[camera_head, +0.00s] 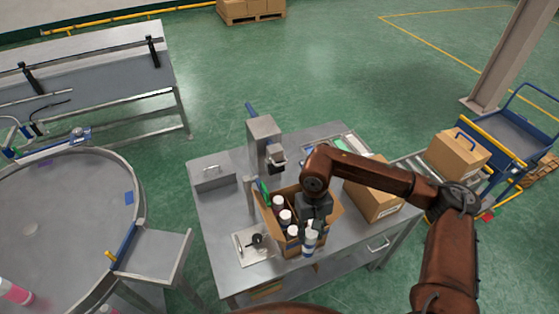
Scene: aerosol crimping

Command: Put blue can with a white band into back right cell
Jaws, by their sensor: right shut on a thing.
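My right gripper (314,224) reaches in from the right over the front right part of an open cardboard box (264,212) on the metal table. It is shut on a blue can with a white band (310,242), which hangs upright below the fingers at the box's front right side. I cannot tell whether the can is inside the box or in front of its wall. Several other cans with white tops (285,216) stand in the box to the left of the gripper. The back right cell is hidden behind my gripper and wrist. My left gripper is not in view.
A grey crimping press (264,135) stands behind the box. A plate with a black knob (256,240) lies to its left. A closed cardboard box (374,200) sits to the right. The table's left part is mostly clear, apart from a metal box (211,176).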

